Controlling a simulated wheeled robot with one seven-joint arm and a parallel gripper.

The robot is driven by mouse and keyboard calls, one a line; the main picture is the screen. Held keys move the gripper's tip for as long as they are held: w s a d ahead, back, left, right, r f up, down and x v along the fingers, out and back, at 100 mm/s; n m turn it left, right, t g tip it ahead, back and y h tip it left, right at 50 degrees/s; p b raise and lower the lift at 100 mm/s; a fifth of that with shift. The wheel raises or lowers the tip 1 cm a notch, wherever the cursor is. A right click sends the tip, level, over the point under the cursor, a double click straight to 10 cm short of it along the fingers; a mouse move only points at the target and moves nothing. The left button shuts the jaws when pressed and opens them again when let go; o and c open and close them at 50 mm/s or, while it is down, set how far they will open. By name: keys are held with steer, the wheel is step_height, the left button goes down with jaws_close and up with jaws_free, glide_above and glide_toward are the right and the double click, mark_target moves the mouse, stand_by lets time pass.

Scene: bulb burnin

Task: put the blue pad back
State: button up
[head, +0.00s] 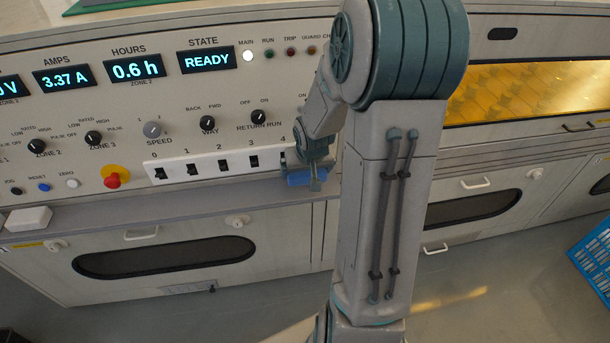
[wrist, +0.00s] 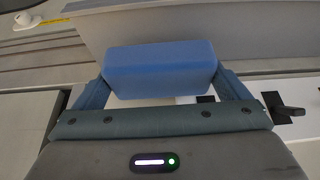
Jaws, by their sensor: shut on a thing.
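The blue pad (wrist: 160,68) is a small rounded block between the two fingers of my gripper (wrist: 160,85) in the wrist view. The fingers touch its left and right ends, so the gripper is shut on it. In the head view the blue pad (head: 299,178) shows at the front of the console ledge, below the right end of the white switch strip. My gripper (head: 314,178) is partly hidden there by my own arm. Whether the pad touches the ledge cannot be told.
The console has a white strip of numbered switches (head: 220,165), knobs and a red stop button (head: 112,181). A white block (head: 28,219) lies on the ledge (head: 130,204) at left. A yellow-lit window (head: 540,90) is at right. A blue crate (head: 595,262) stands on the floor at far right.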

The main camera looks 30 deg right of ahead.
steer(key=shift+s+d+f+b, duration=0.1)
steer(key=shift+d+f+b, duration=0.1)
steer(key=shift+f+b, duration=1.1)
steer(key=shift+f, duration=0.25)
steer(key=shift+f, duration=0.15)
steer(key=o, duration=0.6)
steer(key=p+v, duration=0.6)
steer(key=v, duration=0.6)
steer(key=shift+s+a+r+n+g+y, duration=0.25)
steer(key=shift+s+a+r+n+g, duration=0.25)
steer(key=shift+s+a+r, duration=1.3)
steer(key=shift+s+a+r+n+g+y, duration=0.25)
steer(key=shift+s+a+r+n, duration=0.4)
steer(key=shift+s+a, duration=2.1)
steer(key=shift+s+a+r+n+g+y, duration=0.2)
steer(key=shift+s+a+r+n+g, duration=0.25)
steer(key=shift+s+a+r, duration=1.35)
steer(key=shift+s+a+f, duration=0.1)
steer(key=shift+s+f, duration=0.4)
steer(key=shift+s, duration=0.3)
